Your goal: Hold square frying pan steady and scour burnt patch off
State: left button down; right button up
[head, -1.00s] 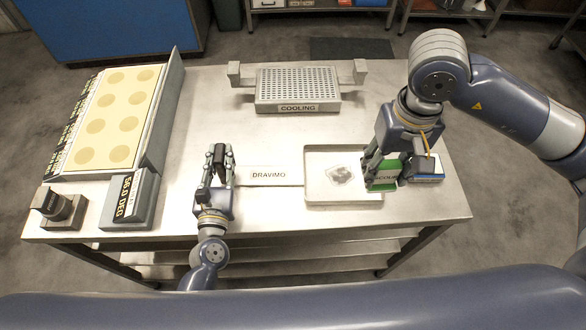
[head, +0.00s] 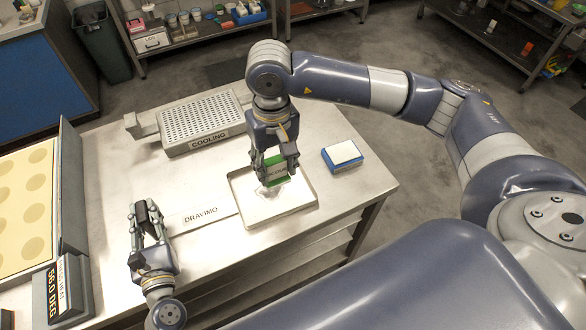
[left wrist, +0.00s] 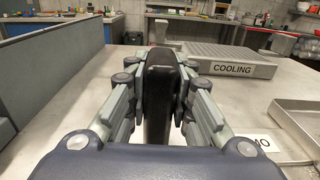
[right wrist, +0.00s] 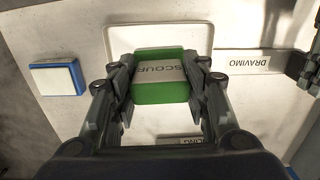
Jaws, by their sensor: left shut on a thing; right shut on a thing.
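The square pan (head: 303,206) is a shallow pale metal tray shape near the table's front edge. My right gripper (head: 276,172) is shut on the green scouring pad (head: 274,162), labelled SCOUR, over the pan's inside. The pad (right wrist: 160,92) also shows between the fingers in the right wrist view. A greyish patch (head: 262,191) shows beside the pad, partly hidden by it. Whether the pad touches the pan floor I cannot tell. My left gripper (head: 148,222) is shut on a black bar-like grip (left wrist: 158,85), left of the pan. Its link to the pan is unclear.
A flat DRAVIMO label strip (head: 201,214) lies between my left gripper and the pan. A blue-and-white sponge block (head: 342,154) sits right of the pan. The perforated COOLING rack (head: 197,122) stands behind. A panel with a temperature display (head: 60,285) is at left.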

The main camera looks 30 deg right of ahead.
jog(key=shift+w+a+f, duration=0.3)
jog(key=shift+w+f, duration=0.45)
jog(key=shift+f, duration=0.85)
jog(key=shift+w+a+f, duration=0.35)
jog(key=shift+w+f, duration=0.35)
jog(key=shift+f, duration=0.85)
jog(key=shift+w+a+f, duration=0.3)
jog(key=shift+w+f, duration=0.45)
jog(key=shift+f, duration=0.85)
jog(key=shift+f, duration=1.1)
jog(key=shift+s+d+f, duration=0.15)
jog(key=shift+d, duration=1.85)
jog(key=shift+a+r, duration=0.15)
jog(key=shift+a, duration=0.55)
jog(key=shift+a+r, duration=0.1)
jog(key=shift+a, duration=0.55)
jog(key=shift+w+a+f, duration=0.1)
jog(key=shift+w+a, duration=0.1)
jog(key=shift+a, duration=0.45)
jog(key=shift+f, duration=0.1)
jog(key=shift+d, duration=0.15)
